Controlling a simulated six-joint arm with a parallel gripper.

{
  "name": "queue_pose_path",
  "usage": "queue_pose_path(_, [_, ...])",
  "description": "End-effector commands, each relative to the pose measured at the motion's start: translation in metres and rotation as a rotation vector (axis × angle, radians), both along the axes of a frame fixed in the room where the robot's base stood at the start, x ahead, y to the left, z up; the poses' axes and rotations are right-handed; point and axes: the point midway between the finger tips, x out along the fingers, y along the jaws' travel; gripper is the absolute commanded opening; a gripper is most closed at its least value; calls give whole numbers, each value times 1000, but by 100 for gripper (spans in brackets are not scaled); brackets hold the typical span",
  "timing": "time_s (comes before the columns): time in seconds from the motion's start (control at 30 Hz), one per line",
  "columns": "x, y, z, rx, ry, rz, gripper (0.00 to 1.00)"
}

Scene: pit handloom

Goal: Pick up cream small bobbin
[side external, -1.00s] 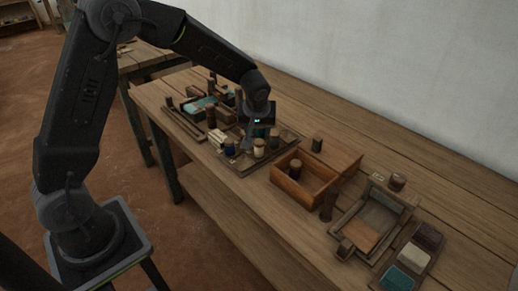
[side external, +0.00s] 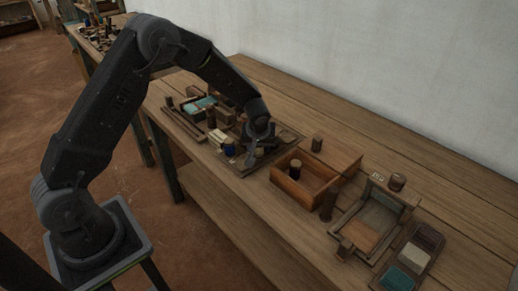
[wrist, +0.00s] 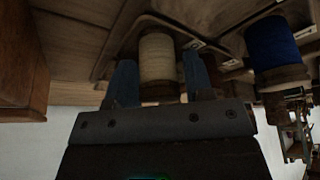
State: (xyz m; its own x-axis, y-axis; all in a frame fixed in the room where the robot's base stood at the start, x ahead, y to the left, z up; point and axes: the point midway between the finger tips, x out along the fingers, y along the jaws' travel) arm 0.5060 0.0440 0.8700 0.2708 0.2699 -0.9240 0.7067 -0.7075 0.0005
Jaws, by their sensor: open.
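The cream small bobbin (wrist: 158,62) shows in the wrist view between my two fingers, with its brown wooden end nearest the gripper body. My gripper (wrist: 159,68) is open, with one finger on each side of the bobbin. I cannot tell whether either finger touches it. In the side view my gripper (side external: 256,153) is low over the wooden bobbin tray (side external: 248,170) and hides most or all of the cream bobbin.
A blue bobbin (wrist: 272,45) stands close beside my gripper; it also shows in the side view (side external: 229,148). An open wooden box (side external: 296,190) holding a brown bobbin (side external: 295,167) is right of the tray. A frame-like tray (side external: 372,228) lies farther right.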

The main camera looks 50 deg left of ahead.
Motion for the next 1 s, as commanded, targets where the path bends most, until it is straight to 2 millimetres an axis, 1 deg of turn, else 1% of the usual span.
queue_pose_path(0.07, [0,0,0,0,0,0,46])
queue_pose_path(0.4, [0,0,1,0,0,0,13])
queue_pose_path(0.43, [0,0,1,0,0,0,12])
queue_pose_path(0.67, [0,0,1,0,0,1,12])
queue_pose_path(0.77, [0,0,5,0,-2,1,12])
queue_pose_path(0.87, [0,0,14,1,-2,2,12])
queue_pose_path(1.0, [0,0,34,1,-4,2,12])
